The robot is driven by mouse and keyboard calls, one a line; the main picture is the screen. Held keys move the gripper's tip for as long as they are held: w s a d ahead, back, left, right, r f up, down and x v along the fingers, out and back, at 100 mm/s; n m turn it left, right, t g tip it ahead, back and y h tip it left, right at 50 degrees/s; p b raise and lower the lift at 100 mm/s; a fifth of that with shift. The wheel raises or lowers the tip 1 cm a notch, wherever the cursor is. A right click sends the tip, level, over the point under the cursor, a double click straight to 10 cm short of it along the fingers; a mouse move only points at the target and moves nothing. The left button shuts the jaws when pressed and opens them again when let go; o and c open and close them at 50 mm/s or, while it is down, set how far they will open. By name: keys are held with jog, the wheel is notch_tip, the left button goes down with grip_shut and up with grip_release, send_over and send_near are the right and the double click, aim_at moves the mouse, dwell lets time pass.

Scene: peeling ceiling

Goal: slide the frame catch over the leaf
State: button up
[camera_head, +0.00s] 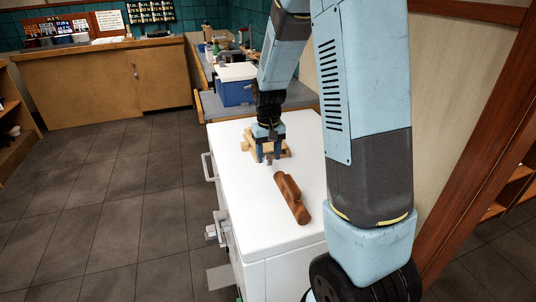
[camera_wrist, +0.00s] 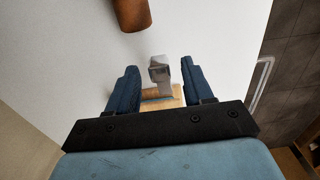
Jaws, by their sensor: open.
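A small light wooden piece (camera_head: 246,146) sits on the white chest top, below my gripper (camera_head: 268,159) in the head view. In the wrist view, its wooden part (camera_wrist: 170,103) shows between the two blue fingers of my gripper (camera_wrist: 160,70). A grey metal piece (camera_wrist: 159,68) stands between the fingertips there, with gaps to both fingers. My gripper is open and points down. I cannot tell which part is the catch and which the leaf; the fingers and wrist hide much of the piece.
A brown wooden block (camera_head: 291,198) lies on the chest top (camera_head: 240,185) nearer me; its end shows in the wrist view (camera_wrist: 131,14). Grey fittings (camera_head: 217,229) stick out from the chest's left side. A blue cooler (camera_head: 235,92) stands behind. Tiled floor (camera_head: 90,210) is clear at left.

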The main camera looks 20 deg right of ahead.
jog(key=shift+f, duration=0.1)
jog(key=shift+c, duration=0.3)
grip_shut()
dwell(0.4)
